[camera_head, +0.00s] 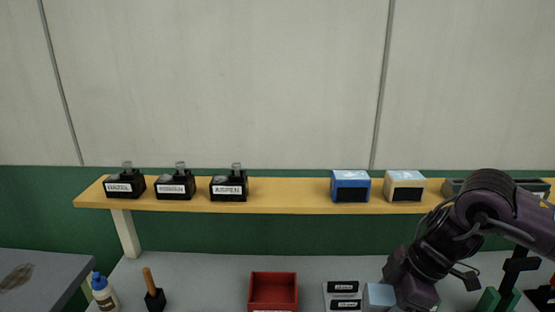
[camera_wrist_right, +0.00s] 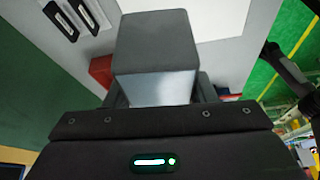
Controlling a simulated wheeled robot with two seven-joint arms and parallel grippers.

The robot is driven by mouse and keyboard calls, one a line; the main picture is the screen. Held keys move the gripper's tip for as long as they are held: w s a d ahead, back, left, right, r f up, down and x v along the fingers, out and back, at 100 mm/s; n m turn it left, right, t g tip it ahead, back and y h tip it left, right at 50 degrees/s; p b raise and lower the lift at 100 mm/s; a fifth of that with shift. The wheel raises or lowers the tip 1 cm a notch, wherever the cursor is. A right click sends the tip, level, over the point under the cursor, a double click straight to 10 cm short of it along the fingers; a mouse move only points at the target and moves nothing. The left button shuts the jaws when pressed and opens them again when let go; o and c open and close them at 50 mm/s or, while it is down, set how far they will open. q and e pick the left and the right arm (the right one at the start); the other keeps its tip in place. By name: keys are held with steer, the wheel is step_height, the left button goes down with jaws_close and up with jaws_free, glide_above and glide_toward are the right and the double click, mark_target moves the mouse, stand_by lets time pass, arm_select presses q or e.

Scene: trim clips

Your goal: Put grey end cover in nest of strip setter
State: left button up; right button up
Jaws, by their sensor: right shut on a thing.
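My right gripper (camera_wrist_right: 157,92) is shut on a grey block, which I take to be the grey end cover (camera_wrist_right: 155,45); a dark finger shows on either side of it. In the head view my right arm comes in from the right and reaches down to the table, its fingertips out of sight. A pale blue-grey block (camera_head: 380,296) shows beside its wrist; I cannot tell for sure whether it is the held cover. I cannot make out the strip setter or its nest with certainty. My left gripper is not in view.
A red tray (camera_head: 273,290) and black-and-white labelled pieces (camera_head: 343,296) are on the grey table. A glue bottle (camera_head: 103,291) and a wooden-handled brush (camera_head: 152,290) stand left. Green and black parts (camera_head: 507,285) are at right. The yellow shelf (camera_head: 290,195) holds several boxes.

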steer(key=f+m, duration=0.1)
steer(key=m, duration=0.1)
steer(key=f+m+t, duration=0.1)
steer(key=m, duration=0.1)
steer(key=shift+a, duration=0.15)
steer(key=m, duration=0.1)
steer(key=m+t+h, duration=0.1)
steer(key=f+m, duration=0.1)
steer(key=shift+w+a+m+t+h, duration=0.3)
steer(key=shift+m, duration=0.1)
steer(key=m, duration=0.1)
steer(key=m+h, duration=0.1)
steer(key=m, duration=0.1)
steer(key=a+f+m+b, duration=0.1)
steer(key=shift+w+m+t+h, duration=0.3)
steer(key=shift+m+t, duration=0.1)
steer(key=m, duration=0.1)
steer(key=m+h, duration=0.1)
steer(key=m, duration=0.1)
steer(key=shift+w+a+f, duration=0.1)
steer(key=shift+w+a, duration=0.05)
